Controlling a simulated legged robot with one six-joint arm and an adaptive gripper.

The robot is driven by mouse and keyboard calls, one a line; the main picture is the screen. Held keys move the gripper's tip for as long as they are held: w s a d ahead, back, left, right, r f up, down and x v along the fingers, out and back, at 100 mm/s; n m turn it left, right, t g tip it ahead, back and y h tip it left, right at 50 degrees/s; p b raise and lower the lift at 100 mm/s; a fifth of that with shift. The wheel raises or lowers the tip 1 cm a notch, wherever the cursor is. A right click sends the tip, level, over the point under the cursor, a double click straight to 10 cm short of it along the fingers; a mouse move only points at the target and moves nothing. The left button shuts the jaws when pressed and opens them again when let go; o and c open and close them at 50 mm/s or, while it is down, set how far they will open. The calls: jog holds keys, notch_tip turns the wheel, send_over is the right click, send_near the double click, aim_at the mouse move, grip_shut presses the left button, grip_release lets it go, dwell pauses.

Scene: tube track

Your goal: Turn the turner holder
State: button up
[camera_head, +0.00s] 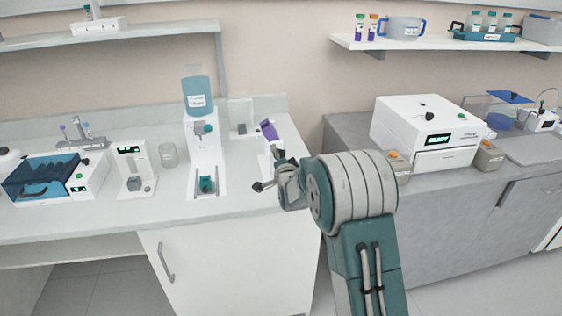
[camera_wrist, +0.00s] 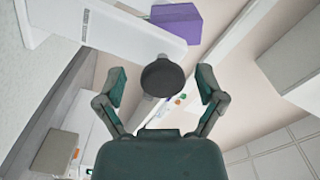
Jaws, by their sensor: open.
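The turner is a white device on the left counter, with a purple holder block (camera_head: 269,130) at its top. In the wrist view its white body (camera_wrist: 95,28) slants across the upper left, with the purple block (camera_wrist: 178,22) beyond it. A dark round knob (camera_wrist: 165,78) shows in front of the white body. My gripper (camera_wrist: 161,80) is open, with one finger on each side of the knob in the picture. I cannot tell whether either finger touches it. In the head view my gripper (camera_head: 270,172) is at the turner's front and hides its lower part.
A white box machine (camera_head: 425,130) sits on the grey counter at right. A gap separates the two counters.

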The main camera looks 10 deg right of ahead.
jog(key=s, duration=1.1)
jog(key=shift+s, duration=0.35)
jog(key=shift+f, duration=0.1)
jog(key=w, duration=1.2)
jog(key=shift+a, duration=0.1)
jog(key=c, duration=1.2)
